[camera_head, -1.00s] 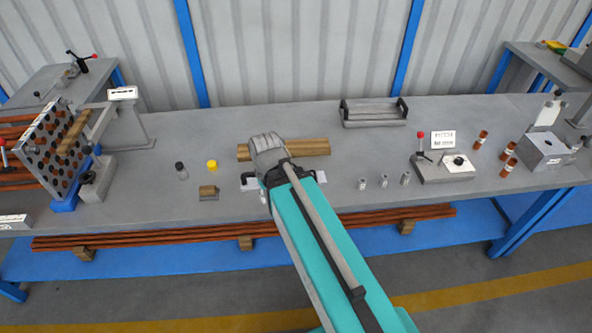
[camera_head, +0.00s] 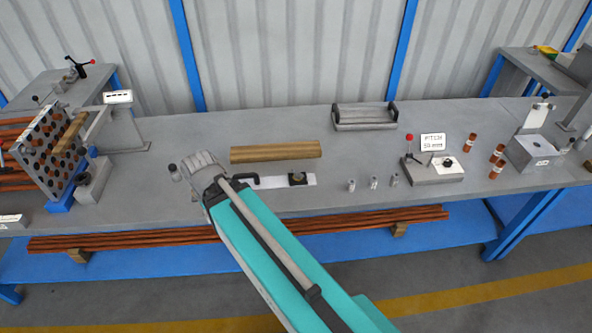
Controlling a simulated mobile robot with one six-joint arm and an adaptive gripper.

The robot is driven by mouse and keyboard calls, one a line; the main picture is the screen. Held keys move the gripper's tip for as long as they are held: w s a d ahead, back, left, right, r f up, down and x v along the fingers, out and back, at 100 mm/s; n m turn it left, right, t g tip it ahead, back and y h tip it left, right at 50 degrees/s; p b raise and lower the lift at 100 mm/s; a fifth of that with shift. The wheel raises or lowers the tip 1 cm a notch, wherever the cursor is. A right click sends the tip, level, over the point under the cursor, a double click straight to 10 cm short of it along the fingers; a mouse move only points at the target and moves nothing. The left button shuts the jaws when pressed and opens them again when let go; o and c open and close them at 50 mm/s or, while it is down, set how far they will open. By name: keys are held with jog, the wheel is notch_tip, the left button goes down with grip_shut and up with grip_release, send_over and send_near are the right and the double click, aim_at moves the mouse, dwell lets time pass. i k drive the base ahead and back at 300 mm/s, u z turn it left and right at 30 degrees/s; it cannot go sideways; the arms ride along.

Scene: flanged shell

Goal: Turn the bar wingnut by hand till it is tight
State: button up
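I cannot pick out the bar wingnut for certain. A pale flat plate (camera_head: 274,182) lies on the bench, with a dark block with a round top (camera_head: 298,179) at its right and a black handle (camera_head: 245,181) at its left. The grey end of my arm, at my gripper (camera_head: 205,166), is over the bench just left of that plate. The fingers are hidden, so I cannot see whether they are open or touch anything. A small black-capped bottle (camera_head: 174,172) stands at the left edge of my arm's end.
A wooden beam (camera_head: 276,152) lies behind the plate. Several small metal cylinders (camera_head: 374,183) and a red-knobbed fixture (camera_head: 432,170) stand to the right. A grey tray (camera_head: 365,117) is at the back. A rack of tubes (camera_head: 48,150) is at the left.

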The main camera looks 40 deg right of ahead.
aim_at(297, 178)
jog(key=k, duration=1.5)
jog(key=z, duration=1)
jog(key=i, duration=1)
jog(key=z, duration=0.05)
